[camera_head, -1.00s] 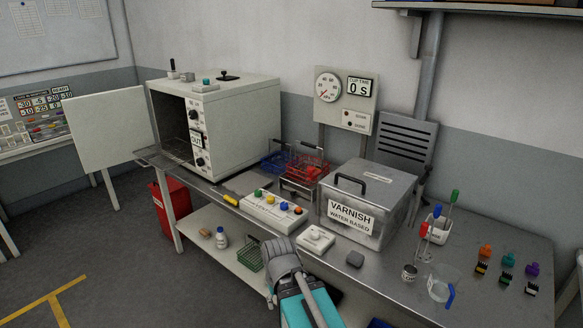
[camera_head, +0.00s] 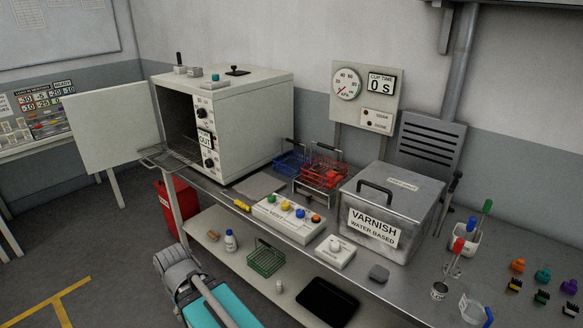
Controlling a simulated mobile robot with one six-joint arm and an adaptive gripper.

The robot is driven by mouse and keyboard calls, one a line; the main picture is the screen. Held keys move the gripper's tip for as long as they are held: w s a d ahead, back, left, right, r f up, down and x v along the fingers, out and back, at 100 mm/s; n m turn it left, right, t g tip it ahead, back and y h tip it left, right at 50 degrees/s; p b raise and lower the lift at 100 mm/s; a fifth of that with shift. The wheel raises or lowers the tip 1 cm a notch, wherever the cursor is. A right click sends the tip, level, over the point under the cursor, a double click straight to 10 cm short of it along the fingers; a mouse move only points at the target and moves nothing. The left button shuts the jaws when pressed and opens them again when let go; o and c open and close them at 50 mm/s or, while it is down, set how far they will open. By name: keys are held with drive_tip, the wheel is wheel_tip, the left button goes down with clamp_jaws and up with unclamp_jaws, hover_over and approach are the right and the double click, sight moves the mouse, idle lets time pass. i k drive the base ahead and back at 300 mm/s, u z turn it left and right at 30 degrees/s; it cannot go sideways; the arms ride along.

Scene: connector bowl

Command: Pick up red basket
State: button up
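The red basket (camera_head: 322,168) is a small wire basket with a raised handle. It stands on the metal bench (camera_head: 222,188) at the back, just right of the blue basket (camera_head: 290,162) and left of the varnish tank. A grey part of my arm shows at the lower left, below the bench edge and well apart from the basket. No gripper fingers can be made out.
An oven (camera_head: 229,118) with its door open stands left of the baskets. The lidded varnish tank (camera_head: 385,252) is close on the right. A button panel (camera_head: 286,220) lies in front. A green basket (camera_head: 266,262) and a black tray (camera_head: 327,302) are on the lower shelf.

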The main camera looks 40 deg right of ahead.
sight(329, 147)
drive_tip(key=u, duration=0.05)
drive_tip(key=i, duration=0.75)
drive_tip(key=z, duration=0.5)
drive_tip(key=i, duration=0.75)
drive_tip(key=z, duration=0.6)
drive_tip(key=k, duration=0.95)
drive_tip(key=z, duration=0.1)
drive_tip(key=i, duration=0.7)
drive_tip(key=z, duration=0.05)
